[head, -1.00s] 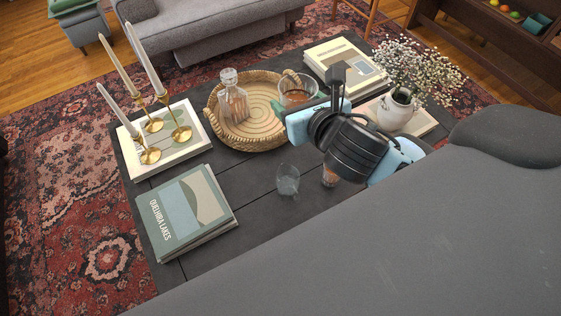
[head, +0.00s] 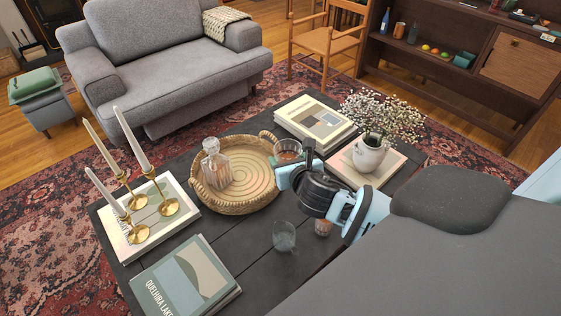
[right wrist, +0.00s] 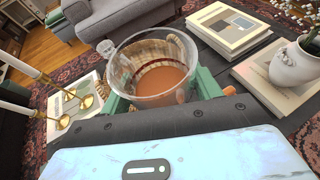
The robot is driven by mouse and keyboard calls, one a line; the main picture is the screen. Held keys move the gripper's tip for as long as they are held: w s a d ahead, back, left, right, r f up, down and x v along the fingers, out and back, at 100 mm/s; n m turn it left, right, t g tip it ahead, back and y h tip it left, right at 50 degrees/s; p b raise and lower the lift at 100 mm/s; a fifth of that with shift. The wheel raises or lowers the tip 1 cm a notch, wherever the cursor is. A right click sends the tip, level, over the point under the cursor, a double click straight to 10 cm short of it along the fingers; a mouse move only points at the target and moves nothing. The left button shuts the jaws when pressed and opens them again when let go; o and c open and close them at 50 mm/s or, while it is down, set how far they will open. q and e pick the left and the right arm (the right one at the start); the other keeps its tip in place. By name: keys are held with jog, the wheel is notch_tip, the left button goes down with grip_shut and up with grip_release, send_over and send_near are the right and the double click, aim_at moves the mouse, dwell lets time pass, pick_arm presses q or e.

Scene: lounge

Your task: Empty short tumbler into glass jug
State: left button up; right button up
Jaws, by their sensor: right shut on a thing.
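My right gripper (head: 294,164) is shut on a short clear tumbler (head: 287,150), beside the basket tray's right edge. In the right wrist view the tumbler (right wrist: 155,75) stands between the green fingers, roughly upright, with orange-brown liquid inside. A clear glass vessel (head: 285,236) stands on the dark table in front; I cannot tell whether it is the jug. Another glass (head: 323,227) with orange-brown contents is partly hidden by my right gripper. A stoppered glass decanter (head: 215,165) stands in the tray. My left gripper is not in view.
The round wicker tray (head: 240,208) lies mid-table. Brass candlesticks (head: 137,230) with tall candles stand left. Books (head: 185,280) lie at the front left, more books (head: 314,120) at the back. A white flower vase (head: 369,155) stands right. Some bare table surrounds the front glasses.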

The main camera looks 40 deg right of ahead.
jog(key=s+d+f, duration=0.3)
jog(key=f, duration=0.5)
jog(key=s+d+f+p, duration=0.1)
jog(key=s+d+f, duration=0.2)
jog(key=f, duration=0.5)
jog(key=shift+s+d+f+n+t+y, duration=0.15)
jog(key=shift+s+d+n+t+y, duration=0.15)
jog(key=shift+d+y, duration=0.1)
jog(key=shift+s+f, duration=0.4)
jog(key=shift+f, duration=0.2)
jog(key=shift+a+f+n, duration=0.1)
jog(key=shift+f+n, duration=0.05)
jog(key=shift+n, duration=0.15)
